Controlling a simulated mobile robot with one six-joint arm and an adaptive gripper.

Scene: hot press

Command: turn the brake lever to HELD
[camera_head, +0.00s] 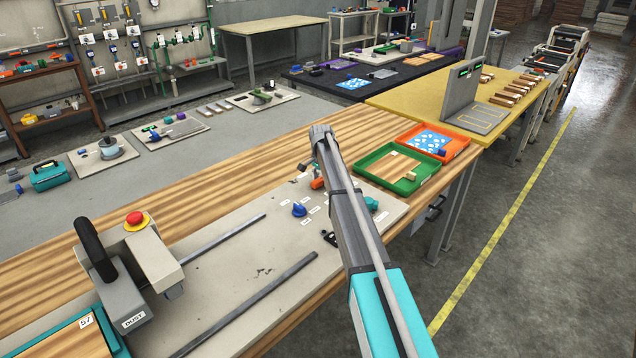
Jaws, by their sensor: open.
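A pale control panel (243,249) lies on the wooden bench. It carries a blue knob (299,210), an orange fitting (317,183), a dark fitting (329,238) partly behind my arm, a teal knob (371,204) and small white labels. The labels are too small to read, so I cannot tell which control is the brake lever or whether it stands at HELD. My arm reaches over the panel from the bottom. My gripper (321,132) is at its far end, above and beyond the controls. It is open and appears empty; its fingers are hard to make out.
A grey press head with a black handle (96,250) and red button (134,218) stands at left, by two rails (244,307). A green tray (364,178) and an orange tray (461,141) sit right of my arm. Bare wood (240,180) lies behind the panel.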

